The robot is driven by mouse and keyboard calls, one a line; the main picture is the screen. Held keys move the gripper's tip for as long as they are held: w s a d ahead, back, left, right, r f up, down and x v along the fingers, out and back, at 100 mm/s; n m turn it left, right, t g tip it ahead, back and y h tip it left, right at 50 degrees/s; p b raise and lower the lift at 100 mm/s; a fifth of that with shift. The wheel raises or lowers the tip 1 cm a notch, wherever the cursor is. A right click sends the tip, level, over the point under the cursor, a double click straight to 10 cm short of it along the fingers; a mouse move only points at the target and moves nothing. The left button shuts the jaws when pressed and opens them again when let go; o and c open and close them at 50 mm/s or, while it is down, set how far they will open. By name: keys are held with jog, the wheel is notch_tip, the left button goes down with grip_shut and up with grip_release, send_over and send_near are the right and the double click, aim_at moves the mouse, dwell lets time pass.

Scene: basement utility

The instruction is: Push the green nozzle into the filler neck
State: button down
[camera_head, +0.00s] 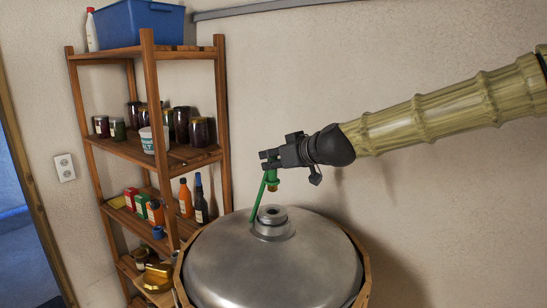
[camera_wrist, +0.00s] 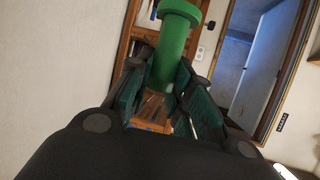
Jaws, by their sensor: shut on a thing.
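My gripper (camera_head: 268,160) is shut on the green nozzle (camera_head: 272,176), which hangs below the jaws with a small orange-brown end pointing down. A thin green piece (camera_head: 258,202) slants down from it, to the left of the neck. In the wrist view the green nozzle (camera_wrist: 174,48) sits between the finger pads of my gripper (camera_wrist: 163,88). The filler neck (camera_head: 272,214) is a grey metal collar with a dark opening, on top of the domed metal tank (camera_head: 290,268). The nozzle is above the neck, with a visible gap between them.
A wooden shelf (camera_head: 149,85) stands close on the left, with jars (camera_head: 202,133), bottles and a blue bin (camera_head: 138,22). A wooden rim (camera_head: 362,279) surrounds the tank. A plain wall is behind; the space right of the tank, below my arm, looks clear.

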aim_at(274, 175)
jog(key=shift+s+f+b, duration=0.15)
jog(key=shift+s+b, duration=0.1)
jog(key=shift+b, duration=0.05)
jog(key=shift+w+f, duration=0.15)
jog(key=shift+f, duration=0.2)
jog(key=shift+s+d+f+b, duration=0.1)
jog(key=shift+s+f+b, duration=0.25)
jog(key=shift+s+b, duration=0.35)
jog(key=shift+f+b, duration=0.35)
jog(key=shift+b, duration=0.1)
jog(key=shift+w+f+b, duration=0.25)
jog(key=shift+f+b, duration=0.1)
jog(key=shift+f, duration=0.2)
jog(key=shift+w+f+b, duration=0.2)
jog(key=shift+f+b, duration=0.1)
jog(key=shift+f, duration=0.25)
jog(key=shift+s+r, duration=0.1)
jog(key=shift+s, duration=0.15)
jog(key=shift+w, duration=0.15)
